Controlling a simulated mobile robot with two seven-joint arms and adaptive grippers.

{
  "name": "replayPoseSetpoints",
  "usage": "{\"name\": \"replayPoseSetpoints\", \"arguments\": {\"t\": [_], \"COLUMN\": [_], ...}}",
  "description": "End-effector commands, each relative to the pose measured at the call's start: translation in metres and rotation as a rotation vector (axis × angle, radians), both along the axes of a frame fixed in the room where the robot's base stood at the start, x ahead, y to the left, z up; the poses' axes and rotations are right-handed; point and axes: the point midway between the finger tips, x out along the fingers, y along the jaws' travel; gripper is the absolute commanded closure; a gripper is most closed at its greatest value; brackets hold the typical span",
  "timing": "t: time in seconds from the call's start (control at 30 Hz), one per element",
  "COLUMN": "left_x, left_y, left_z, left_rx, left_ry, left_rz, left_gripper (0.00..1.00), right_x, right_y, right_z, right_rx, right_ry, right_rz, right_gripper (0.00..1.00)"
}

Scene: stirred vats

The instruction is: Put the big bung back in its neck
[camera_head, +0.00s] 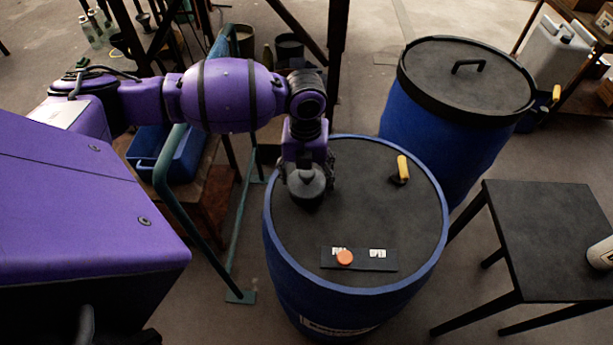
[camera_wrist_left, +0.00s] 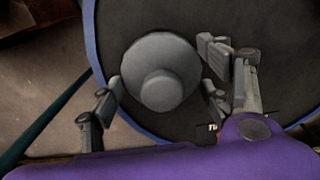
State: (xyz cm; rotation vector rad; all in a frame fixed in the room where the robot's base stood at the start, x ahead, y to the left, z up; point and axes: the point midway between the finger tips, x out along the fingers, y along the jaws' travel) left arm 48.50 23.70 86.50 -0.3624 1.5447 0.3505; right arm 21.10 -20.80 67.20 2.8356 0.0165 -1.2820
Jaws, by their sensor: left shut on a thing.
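The big bung (camera_head: 306,188) is a grey, stepped, round plug over the left part of the dark lid (camera_head: 355,215) of the near blue vat. In the left wrist view the bung (camera_wrist_left: 160,70) sits between the fingers, with its narrow knob towards the camera. My left gripper (camera_head: 308,172) points down and is shut on the bung. The neck is not visible; the bung and gripper may cover it. I cannot tell whether the bung is above the lid or touching it. My right gripper is out of view.
On the near vat's lid are a yellow handle (camera_head: 402,168) and a dark label strip (camera_head: 380,262) with an orange cap (camera_head: 344,257). A second blue vat (camera_head: 430,140) stands behind. A black table (camera_head: 545,235) stands right; a green rail (camera_head: 190,210) stands left.

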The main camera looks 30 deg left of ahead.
Motion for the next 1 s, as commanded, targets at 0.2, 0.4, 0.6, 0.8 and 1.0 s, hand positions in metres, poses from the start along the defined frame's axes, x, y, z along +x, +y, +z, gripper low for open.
{"name": "replayPoseSetpoints", "arguments": {"t": [0.2, 0.4, 0.6, 0.8, 1.0], "left_x": [0.001, 0.001, 0.001, 0.001, 0.001], "left_y": [0.000, 0.000, 0.000, 0.000, 0.000], "left_z": [-0.005, -0.008, -0.014, -0.015, -0.015], "left_rx": [0.001, 0.001, -0.001, 0.000, 0.000], "left_ry": [-0.004, -0.002, -0.003, -0.002, -0.003], "left_rz": [0.001, 0.001, 0.001, 0.001, 0.001], "left_gripper": [0.59, 0.59, 0.59, 0.10, 0.10], "right_x": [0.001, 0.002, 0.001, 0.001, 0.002], "right_y": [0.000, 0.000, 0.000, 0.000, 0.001], "right_z": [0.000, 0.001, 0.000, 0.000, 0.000], "right_rx": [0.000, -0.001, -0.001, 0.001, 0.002], "right_ry": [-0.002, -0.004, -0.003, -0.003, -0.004], "right_rz": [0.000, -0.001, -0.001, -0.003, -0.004], "right_gripper": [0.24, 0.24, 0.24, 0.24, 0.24]}}
